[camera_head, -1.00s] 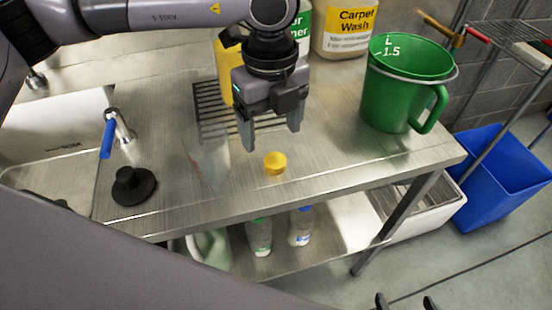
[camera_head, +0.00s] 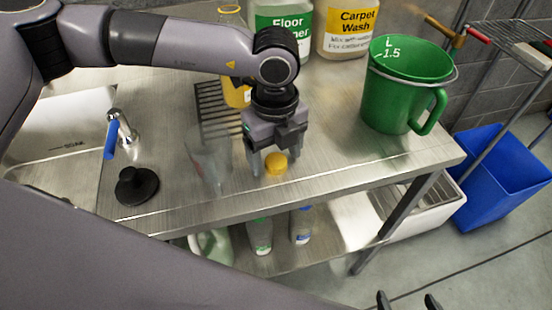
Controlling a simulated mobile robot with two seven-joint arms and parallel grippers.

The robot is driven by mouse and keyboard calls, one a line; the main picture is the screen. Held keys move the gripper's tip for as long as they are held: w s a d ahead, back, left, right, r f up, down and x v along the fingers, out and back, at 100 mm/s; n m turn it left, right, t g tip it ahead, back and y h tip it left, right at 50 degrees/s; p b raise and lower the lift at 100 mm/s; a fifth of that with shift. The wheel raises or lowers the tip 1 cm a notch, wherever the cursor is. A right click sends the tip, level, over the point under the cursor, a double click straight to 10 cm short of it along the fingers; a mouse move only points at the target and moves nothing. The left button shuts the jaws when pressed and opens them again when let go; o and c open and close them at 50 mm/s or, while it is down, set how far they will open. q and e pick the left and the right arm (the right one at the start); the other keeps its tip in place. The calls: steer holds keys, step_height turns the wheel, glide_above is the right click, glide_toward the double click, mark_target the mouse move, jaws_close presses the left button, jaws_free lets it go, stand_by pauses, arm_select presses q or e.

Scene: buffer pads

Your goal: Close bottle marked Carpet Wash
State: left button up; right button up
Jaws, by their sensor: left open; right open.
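The Carpet Wash bottle (camera_head: 347,32) stands at the back of the steel counter, with a yellow label; its top is cut off by the picture edge. A yellow cap (camera_head: 276,163) lies on the counter near the front edge. My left gripper (camera_head: 275,170) points down, open, with its fingers on either side of the cap. I cannot tell whether they touch it. My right gripper (camera_head: 408,302) shows only as two dark, parted fingertips at the bottom edge, open and empty, away from the counter.
The Floor Cleaner bottle (camera_head: 282,22) and a yellow bottle (camera_head: 236,93) stand behind my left arm. A clear container (camera_head: 209,165) is left of the gripper. A green jug (camera_head: 398,95) stands right. A black plunger-like item (camera_head: 136,188) and blue-handled tap (camera_head: 112,140) are left.

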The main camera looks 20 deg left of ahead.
mark_target(275, 160)
stand_by(0.3)
arm_select(q)
steer(key=c, duration=1.1)
steer(key=shift+c, duration=0.2)
steer(key=shift+r, duration=0.1)
step_height(275, 160, up, 20)
